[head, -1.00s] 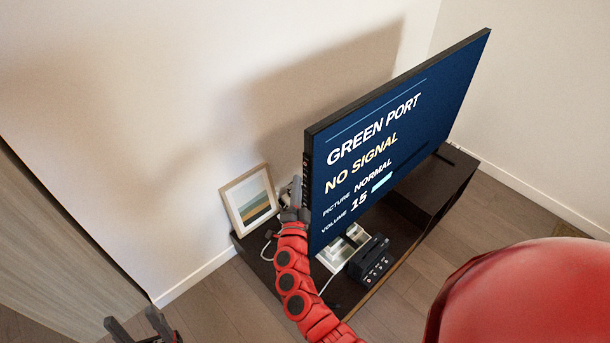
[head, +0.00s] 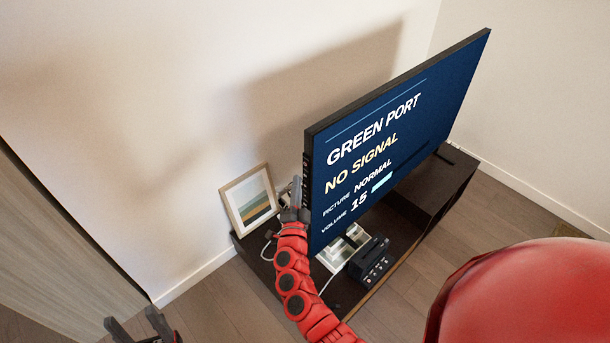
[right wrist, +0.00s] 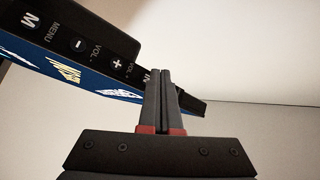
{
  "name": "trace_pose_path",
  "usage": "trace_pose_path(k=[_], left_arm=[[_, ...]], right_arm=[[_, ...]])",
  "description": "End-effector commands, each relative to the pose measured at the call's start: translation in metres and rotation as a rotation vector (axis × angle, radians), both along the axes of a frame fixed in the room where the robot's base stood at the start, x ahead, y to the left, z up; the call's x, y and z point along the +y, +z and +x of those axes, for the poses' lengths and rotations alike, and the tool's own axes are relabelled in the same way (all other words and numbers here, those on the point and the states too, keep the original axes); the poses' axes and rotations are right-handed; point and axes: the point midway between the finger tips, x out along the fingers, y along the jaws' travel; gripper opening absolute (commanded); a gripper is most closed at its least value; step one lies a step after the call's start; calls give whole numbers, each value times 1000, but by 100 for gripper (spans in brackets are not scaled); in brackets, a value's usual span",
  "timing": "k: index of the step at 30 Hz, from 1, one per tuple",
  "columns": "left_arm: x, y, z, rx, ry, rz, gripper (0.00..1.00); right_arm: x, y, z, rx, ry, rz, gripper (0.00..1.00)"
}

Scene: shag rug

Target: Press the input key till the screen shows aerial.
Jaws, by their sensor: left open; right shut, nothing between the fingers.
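The television (head: 400,140) stands on a dark low cabinet. Its screen reads GREEN PORT, NO SIGNAL, PICTURE NORMAL, VOLUME 15. A column of keys (head: 306,172) runs down its left side edge. In the right wrist view the edge shows a MENU key (right wrist: 31,20), a minus volume key (right wrist: 78,45) and a plus volume key (right wrist: 117,64). A label starting IN shows beside my right gripper (right wrist: 160,72), whose fingers hide the key there. That gripper is shut and empty; contact cannot be told. In the head view it (head: 296,182) is beside the side edge. My left gripper (head: 130,322) is open, low at left.
A framed picture (head: 250,200) leans on the wall behind my right gripper. A black box with several sockets (head: 369,262) and a cable sit on the cabinet (head: 440,190) below the screen.

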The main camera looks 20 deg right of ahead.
Motion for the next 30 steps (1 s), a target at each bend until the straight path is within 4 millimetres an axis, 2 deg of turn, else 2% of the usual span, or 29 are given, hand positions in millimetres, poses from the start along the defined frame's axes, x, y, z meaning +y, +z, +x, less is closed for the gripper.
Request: trace_pose_path(k=[17, 30], left_arm=[[0, 0, 0, 0, 0, 0, 59], [0, -2, 0, 0, 0, 0, 59]], right_arm=[[0, 0, 0, 0, 0, 0, 0], [-8, 0, 3, 1, 1, 0, 0]])
